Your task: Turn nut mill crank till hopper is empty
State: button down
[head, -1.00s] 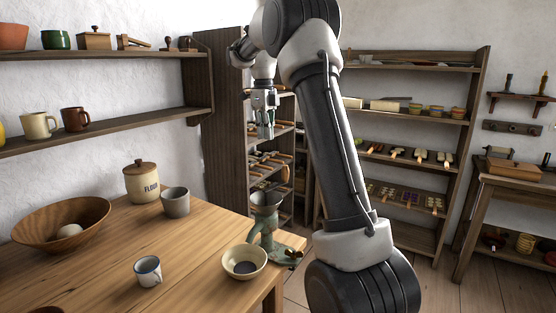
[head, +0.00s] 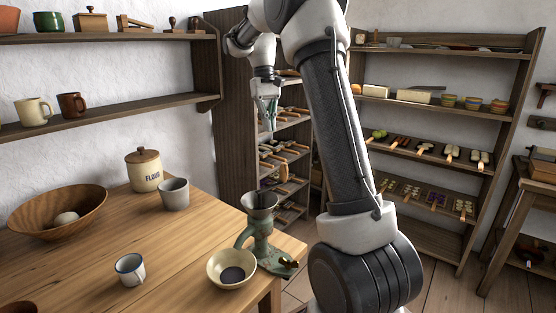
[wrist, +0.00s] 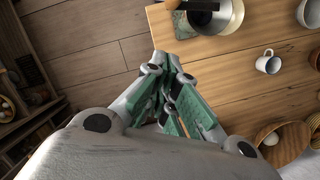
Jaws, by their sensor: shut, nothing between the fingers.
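The green nut mill (head: 262,238) stands at the right corner of the wooden table, with its metal hopper (head: 260,201) on top. The hopper's contents cannot be made out. The crank (head: 288,263) seems to show low on the mill's right side. A cream bowl (head: 232,268) with something dark in it sits just left of the mill. My gripper (head: 270,122) hangs in the air above the mill, pointing down, shut and empty, well clear of the hopper. In the wrist view my gripper (wrist: 172,62) is shut, and the mill's hopper (wrist: 212,14) shows at the top edge, partly cut off.
The table (head: 190,235) also holds a white mug (head: 130,269), a grey cup (head: 174,194), a flour jar (head: 143,170) and a wooden bowl (head: 60,212). Shelves (head: 440,135) with many goods stand behind. The floor is open right of the table corner.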

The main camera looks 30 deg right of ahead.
jog(key=s+f, duration=0.6)
jog(key=f, duration=0.3)
jog(key=shift+s+a+f, duration=0.2)
jog(key=shift+a+f, duration=0.15)
jog(key=shift+a, duration=0.1)
jog(key=shift+s, duration=0.1)
jog(key=shift+s+d, duration=0.2)
jog(key=shift+s+m, duration=0.15)
jog(key=shift+m, duration=0.15)
